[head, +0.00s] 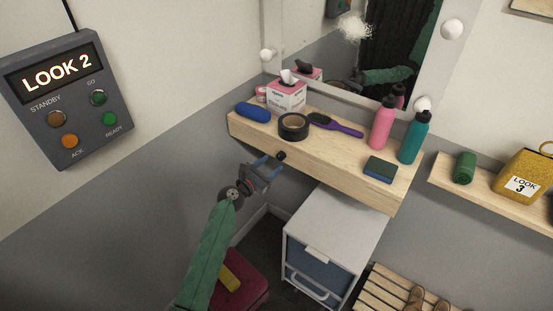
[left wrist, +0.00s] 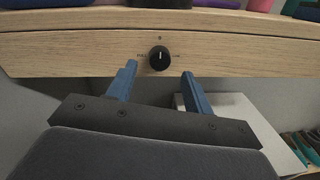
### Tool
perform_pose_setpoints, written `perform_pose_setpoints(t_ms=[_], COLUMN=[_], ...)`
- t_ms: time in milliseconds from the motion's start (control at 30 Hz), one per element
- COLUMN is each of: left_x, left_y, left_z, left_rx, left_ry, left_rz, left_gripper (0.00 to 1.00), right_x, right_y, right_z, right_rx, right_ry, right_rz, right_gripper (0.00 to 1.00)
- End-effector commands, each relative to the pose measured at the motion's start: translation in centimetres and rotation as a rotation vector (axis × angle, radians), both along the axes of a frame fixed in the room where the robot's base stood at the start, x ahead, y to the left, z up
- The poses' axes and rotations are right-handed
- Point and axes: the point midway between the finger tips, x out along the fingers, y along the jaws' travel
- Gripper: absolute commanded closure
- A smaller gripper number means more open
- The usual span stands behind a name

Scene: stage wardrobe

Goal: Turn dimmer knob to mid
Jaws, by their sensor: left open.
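The dimmer knob (head: 281,155) is a small black knob on the front face of the wooden shelf (head: 330,157). In the left wrist view the knob (left wrist: 159,58) has a pale pointer line that looks about upright, with small marks to its left, above it and to its right. My left gripper (head: 270,160) is open just in front of the shelf face. In the left wrist view its two blue fingers (left wrist: 159,72) stand to either side of the knob, a little below it, and do not touch it. My right gripper is not in view.
On the shelf are a blue case (head: 252,112), a tissue box (head: 287,97), black tape (head: 293,127), a purple brush (head: 335,125), a pink bottle (head: 382,127), a teal bottle (head: 414,138) and a sponge (head: 380,169). A white drawer unit (head: 335,230) stands below.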

Motion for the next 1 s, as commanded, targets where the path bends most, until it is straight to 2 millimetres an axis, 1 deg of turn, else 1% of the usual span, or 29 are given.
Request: perform_pose_setpoints(t_ms=[33,100,300,433,667,767,800,900,1000], left_x=[0.7,1.4,2.9,3.2,3.2,3.2,3.2,3.2,3.2], left_y=[-0.6,-1.1,-2.3,-2.6,-2.6,-2.6,-2.6,-2.6,-2.6], left_z=[0.2,0.2,0.1,0.0,0.0,0.0,0.0,0.0,0.0], left_rx=[-0.001,-0.001,0.001,0.001,0.001,0.001,0.001,0.001,0.002], left_ry=[0.001,0.001,-0.001,0.0,0.0,0.0,0.0,0.0,0.0], left_rz=[0.0,0.0,0.0,0.0,0.0,0.0,0.0,0.0,0.0], left_gripper=[0.49,0.49,0.49,0.49,0.49,0.66,0.74,0.93,0.93], right_x=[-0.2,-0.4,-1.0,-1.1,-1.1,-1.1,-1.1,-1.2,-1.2], right_y=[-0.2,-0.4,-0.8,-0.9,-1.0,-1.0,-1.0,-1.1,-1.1], right_z=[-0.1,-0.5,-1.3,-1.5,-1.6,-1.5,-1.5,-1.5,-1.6], right_rx=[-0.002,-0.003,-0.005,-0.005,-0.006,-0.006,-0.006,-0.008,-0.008], right_ry=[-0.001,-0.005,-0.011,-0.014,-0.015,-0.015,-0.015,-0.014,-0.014], right_rz=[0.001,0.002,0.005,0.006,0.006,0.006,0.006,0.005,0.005], right_gripper=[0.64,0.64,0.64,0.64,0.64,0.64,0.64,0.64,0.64])
